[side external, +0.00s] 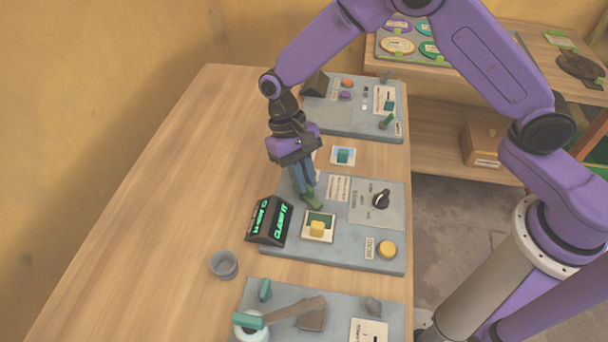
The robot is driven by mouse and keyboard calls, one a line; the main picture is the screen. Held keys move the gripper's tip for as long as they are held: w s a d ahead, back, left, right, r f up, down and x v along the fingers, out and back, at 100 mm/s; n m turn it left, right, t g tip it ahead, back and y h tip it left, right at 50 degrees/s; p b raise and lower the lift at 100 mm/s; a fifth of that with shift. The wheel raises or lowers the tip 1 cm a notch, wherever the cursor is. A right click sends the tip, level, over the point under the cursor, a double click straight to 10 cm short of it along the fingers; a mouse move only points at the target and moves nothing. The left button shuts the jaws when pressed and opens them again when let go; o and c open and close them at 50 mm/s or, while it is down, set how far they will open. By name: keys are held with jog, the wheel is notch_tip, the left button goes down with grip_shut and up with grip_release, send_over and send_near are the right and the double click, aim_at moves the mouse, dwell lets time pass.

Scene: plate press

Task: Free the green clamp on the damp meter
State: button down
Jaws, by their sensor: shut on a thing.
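The grey panel (285,246) in the middle of the table carries a dark display (269,221) with glowing green letters that seem to read "CLAMP IT". On the panel, a green clamp (314,203) sits at the back edge of a pale plate with a green area and a yellow block (317,229). My gripper (308,195) comes down from above and is shut on the green clamp. The fingers hide part of the clamp, so I cannot tell whether it is fastened. I cannot read a damp meter label.
The panel also has a black knob (380,199) and a round yellow button (387,250). A grey cup (224,265) stands to its left. Other panels lie behind (345,122) and in front (340,301). A teal block on a card (343,156) sits behind. The table's left side is clear.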

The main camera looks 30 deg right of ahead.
jog(key=n+h, duration=0.1)
jog(key=n, duration=0.2)
jog(key=n+t+h, duration=0.1)
jog(key=n, duration=0.2)
jog(key=shift+a+n, duration=0.2)
jog(key=shift+n, duration=0.1)
jog(key=n+t+h, duration=0.1)
jog(key=n, duration=0.5)
jog(key=shift+s+a+r+t+h, duration=0.1)
jog(key=shift+a+t+h, duration=0.05)
jog(key=shift+t+h, duration=0.25)
jog(key=c, duration=1.1)
grip_release()
jog(key=v, duration=1.7)
jog(key=shift+s+a+r, duration=0.1)
jog(key=shift+a, duration=0.05)
